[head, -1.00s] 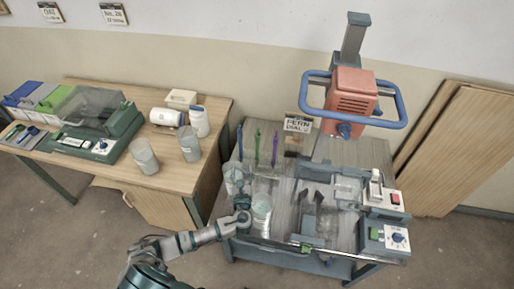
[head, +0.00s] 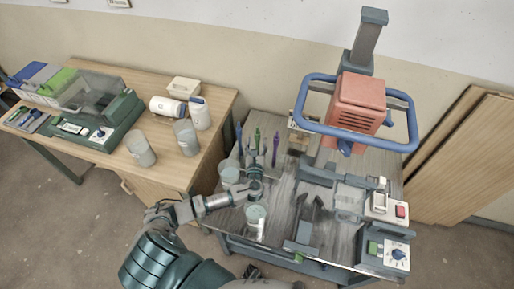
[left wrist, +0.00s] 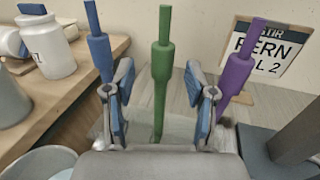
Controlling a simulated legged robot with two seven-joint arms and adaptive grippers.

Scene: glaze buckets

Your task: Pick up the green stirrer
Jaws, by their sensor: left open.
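The green stirrer (head: 257,138) stands upright at the back left of the grey work table, between a blue stirrer (head: 239,135) and a purple stirrer (head: 276,146). In the left wrist view the green stirrer (left wrist: 161,62) stands between the two fingers of my left gripper (left wrist: 158,84), with a gap on each side. The blue stirrer (left wrist: 98,40) and purple stirrer (left wrist: 236,72) stand outside the fingers. My left gripper (head: 256,172) is open and empty in the head view, just in front of the stirrers. The stirrers' lower ends are partly hidden. My right gripper is not in view.
Pale cups (head: 229,175) and (head: 255,214) stand close to my left gripper. A sign (left wrist: 262,48) is behind the purple stirrer. An orange machine with a blue handle loop (head: 355,104) rises at the right. A wooden desk (head: 165,180) with jars stands left.

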